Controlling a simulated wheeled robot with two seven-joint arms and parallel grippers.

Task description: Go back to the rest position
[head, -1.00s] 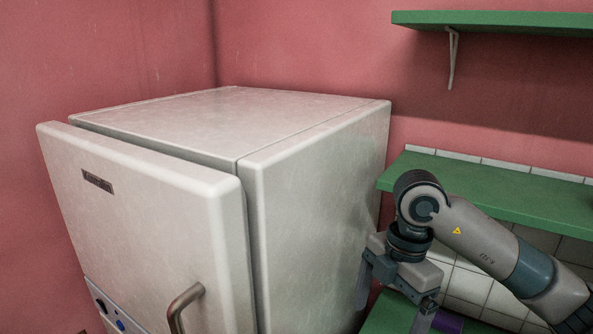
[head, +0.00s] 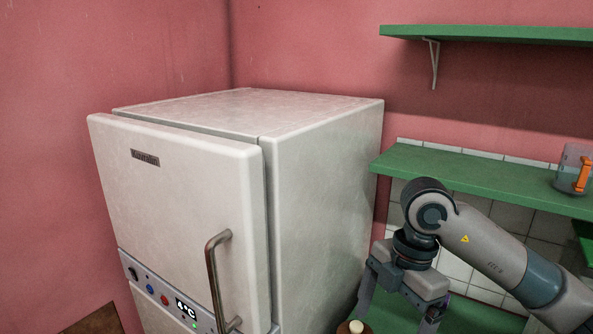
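My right gripper (head: 398,308) hangs fingers-down in the lower right of the head view, to the right of the white fridge (head: 325,210) and in front of the green counter. Its two fingers are spread apart, and I see nothing held between them. The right arm is bent, coming in from the lower right corner. My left gripper and arm are not in view. The fridge door (head: 190,190) looks nearly flush with the body, with a thin dark gap along its top edge.
A green shelf (head: 470,180) behind my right arm holds a clear jug (head: 569,165) with an orange handle. A higher green shelf (head: 490,36) looks empty. A small pale-topped round object (head: 356,327) shows at the bottom edge. The metal door handle (head: 213,280) sticks out.

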